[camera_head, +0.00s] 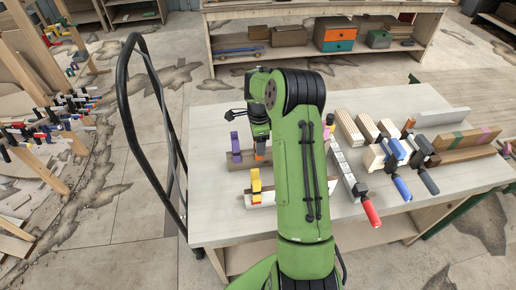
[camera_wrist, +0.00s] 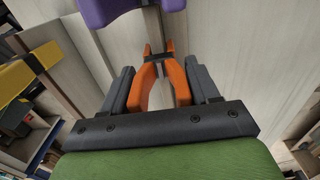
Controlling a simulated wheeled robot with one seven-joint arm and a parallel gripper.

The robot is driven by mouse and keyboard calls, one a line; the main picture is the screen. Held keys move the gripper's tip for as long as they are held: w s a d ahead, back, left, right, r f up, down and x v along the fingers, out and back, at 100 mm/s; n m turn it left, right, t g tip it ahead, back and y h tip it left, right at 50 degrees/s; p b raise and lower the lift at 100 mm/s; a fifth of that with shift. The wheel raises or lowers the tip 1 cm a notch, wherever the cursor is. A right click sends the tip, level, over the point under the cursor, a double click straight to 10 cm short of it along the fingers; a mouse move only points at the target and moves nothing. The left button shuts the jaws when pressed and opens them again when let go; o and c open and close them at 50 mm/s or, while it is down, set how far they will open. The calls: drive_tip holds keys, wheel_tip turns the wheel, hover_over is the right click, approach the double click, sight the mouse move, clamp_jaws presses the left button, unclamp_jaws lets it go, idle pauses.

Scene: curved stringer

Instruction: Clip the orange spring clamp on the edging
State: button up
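The orange spring clamp (camera_wrist: 180,85) lies between the two dark fingers of my gripper (camera_wrist: 160,82) in the wrist view. Its handles spread toward my palm and each lies against a finger; its dark pivot and jaws point away. In the head view a bit of the orange clamp (camera_head: 260,153) shows below my gripper (camera_head: 260,141), over the table. Strips lie on the table: a brown strip (camera_head: 247,163) and a pale strip (camera_head: 285,197) near the front. I cannot tell which is the edging, or whether the clamp's jaws touch anything.
A purple clamp (camera_head: 235,147) stands on the brown strip and a yellow clamp (camera_head: 256,182) on the pale strip, both close to my gripper. A red-handled bar clamp (camera_head: 370,211), blocks and other clamps fill the right of the table (camera_head: 213,215). A black curved rail (camera_head: 122,90) stands at left.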

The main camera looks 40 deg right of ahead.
drive_tip(key=c, duration=0.8)
drive_tip(key=shift+r, duration=0.1)
